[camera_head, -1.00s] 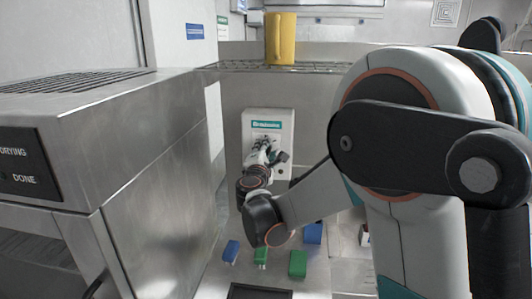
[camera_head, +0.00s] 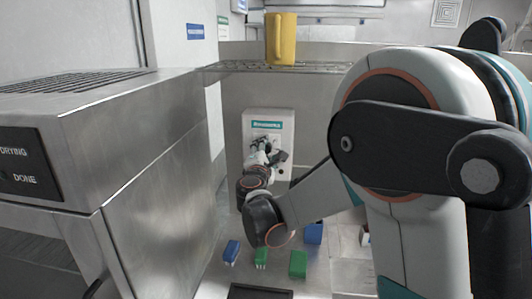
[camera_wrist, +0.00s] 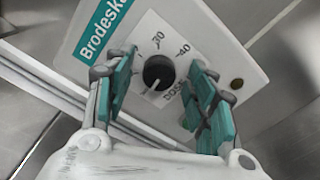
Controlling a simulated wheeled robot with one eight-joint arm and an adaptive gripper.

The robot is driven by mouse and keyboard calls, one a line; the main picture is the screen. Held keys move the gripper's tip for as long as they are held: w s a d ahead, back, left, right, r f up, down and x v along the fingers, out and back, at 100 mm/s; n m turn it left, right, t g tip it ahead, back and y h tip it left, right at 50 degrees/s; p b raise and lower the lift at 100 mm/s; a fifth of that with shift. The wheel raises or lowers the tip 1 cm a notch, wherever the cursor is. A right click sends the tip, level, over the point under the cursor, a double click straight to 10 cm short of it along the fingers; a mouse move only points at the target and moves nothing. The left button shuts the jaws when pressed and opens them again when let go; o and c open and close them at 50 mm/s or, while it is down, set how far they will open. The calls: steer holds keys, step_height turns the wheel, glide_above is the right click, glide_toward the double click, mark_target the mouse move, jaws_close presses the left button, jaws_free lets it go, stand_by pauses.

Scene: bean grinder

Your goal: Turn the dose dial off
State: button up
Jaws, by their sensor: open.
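The white Brodeska grinder (camera_head: 285,125) stands against the back wall; its white front face (camera_wrist: 220,50) with a teal label fills much of the wrist view. The round black dose dial (camera_wrist: 158,73) has a pale pointer line that points to the lower left. In the head view my gripper (camera_head: 266,150) is in front of the grinder face and hides the dial.
A steel machine (camera_head: 150,140) stands close on the left. A yellow mug (camera_head: 281,38) sits on the wire shelf above the grinder. Blue and green blocks (camera_head: 298,264) and a dark tray (camera_head: 260,292) lie on the counter below my arm.

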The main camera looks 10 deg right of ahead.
steer(key=v, duration=1.2)
